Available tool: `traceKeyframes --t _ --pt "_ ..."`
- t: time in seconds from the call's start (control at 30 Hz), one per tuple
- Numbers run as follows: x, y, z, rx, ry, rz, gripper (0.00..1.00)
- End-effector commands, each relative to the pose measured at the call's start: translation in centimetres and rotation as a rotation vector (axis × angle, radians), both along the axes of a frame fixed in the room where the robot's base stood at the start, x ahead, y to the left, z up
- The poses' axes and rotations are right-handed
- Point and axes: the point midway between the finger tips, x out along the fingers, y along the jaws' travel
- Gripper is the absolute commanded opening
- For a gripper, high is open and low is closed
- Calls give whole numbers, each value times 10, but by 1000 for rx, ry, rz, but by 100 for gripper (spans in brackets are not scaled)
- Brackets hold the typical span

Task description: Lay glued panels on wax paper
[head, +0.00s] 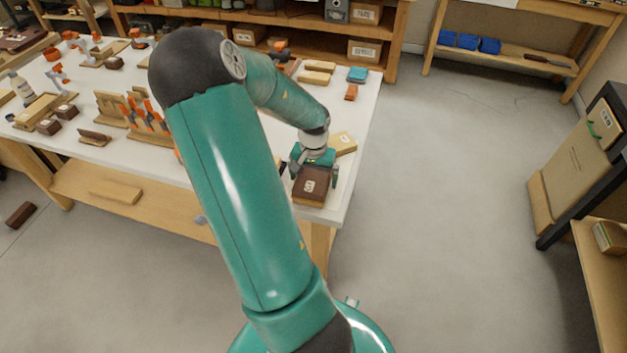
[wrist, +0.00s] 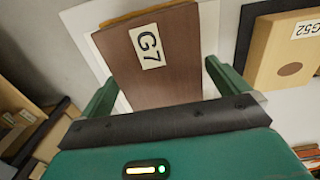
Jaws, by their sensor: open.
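A dark brown panel (head: 312,183) with a white label lies at the near right corner of the white-topped bench. A lighter wood layer shows under its edge. In the wrist view the panel (wrist: 165,65) carries the label G7. My gripper (head: 313,176) is over it, open, with one finger on each side. In the wrist view my gripper (wrist: 160,82) shows gaps between its fingers and the panel. A white surface (wrist: 78,18) shows beneath the panel; I cannot tell whether it is wax paper or bench top.
A light wood block (head: 343,143) lies just behind my gripper. Clamps and upright boards (head: 125,110) crowd the bench's left part. Behind it, a blue block (head: 357,73) and an orange one (head: 351,92) lie near the right edge. Open floor (head: 450,200) lies to the right.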

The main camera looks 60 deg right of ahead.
Motion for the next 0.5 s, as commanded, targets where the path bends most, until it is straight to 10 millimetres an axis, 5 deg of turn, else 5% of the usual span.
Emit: traceKeyframes --t 0.5 --pt "3 0 107 -2 -3 1 100"
